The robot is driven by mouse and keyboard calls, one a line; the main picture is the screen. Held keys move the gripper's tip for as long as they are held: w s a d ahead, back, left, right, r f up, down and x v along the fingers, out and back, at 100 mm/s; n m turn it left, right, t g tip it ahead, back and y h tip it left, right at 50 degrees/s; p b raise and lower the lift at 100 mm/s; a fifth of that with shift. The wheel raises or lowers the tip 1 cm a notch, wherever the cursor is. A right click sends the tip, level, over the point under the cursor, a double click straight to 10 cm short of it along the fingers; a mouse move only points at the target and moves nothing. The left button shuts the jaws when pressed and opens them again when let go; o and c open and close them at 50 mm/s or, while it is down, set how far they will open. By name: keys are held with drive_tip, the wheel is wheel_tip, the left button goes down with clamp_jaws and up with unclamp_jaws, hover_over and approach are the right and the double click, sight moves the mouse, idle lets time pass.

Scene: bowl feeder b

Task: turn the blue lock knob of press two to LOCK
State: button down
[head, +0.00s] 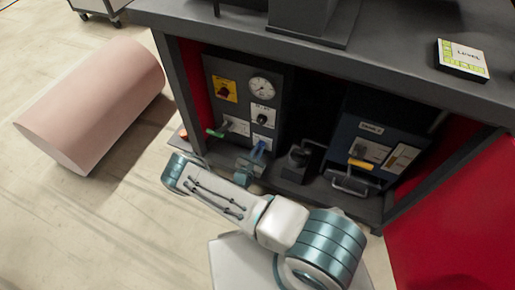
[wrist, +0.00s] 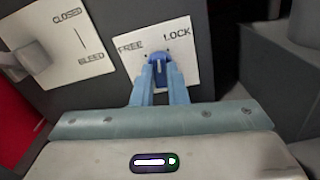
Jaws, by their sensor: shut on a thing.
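The blue lock knob (wrist: 159,58) shows in the wrist view on a white plate (wrist: 183,57) marked FREE at left and LOCK at right. The knob stands about upright in the picture, with a thin pale line on it; its exact setting is hard to tell. My gripper (wrist: 160,76) has its two light blue fingers shut on the knob, one on each side. In the head view my gripper (head: 256,153) reaches to the lower part of the dark control panel (head: 233,106), and the knob is hidden by the fingers or too small to make out.
A second plate (wrist: 67,43), marked CLOSED and BLEED, carries a lever (wrist: 34,58) left of the knob; its green handle (head: 217,131) shows in the head view. A gauge (head: 261,88) sits above. A dark block (head: 296,162) stands close at right, under the bench top (head: 400,75).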

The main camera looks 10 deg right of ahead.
drive_tip(key=m+p, duration=0.2)
drive_tip(key=m, duration=0.1)
drive_tip(key=shift+d+m, duration=0.1)
drive_tip(key=shift+m, duration=0.2)
drive_tip(key=shift+m+p, duration=0.75)
drive_tip(key=shift+m, duration=0.85)
drive_tip(key=c, duration=1.4)
unclamp_jaws()
drive_tip(key=shift+c, duration=0.2)
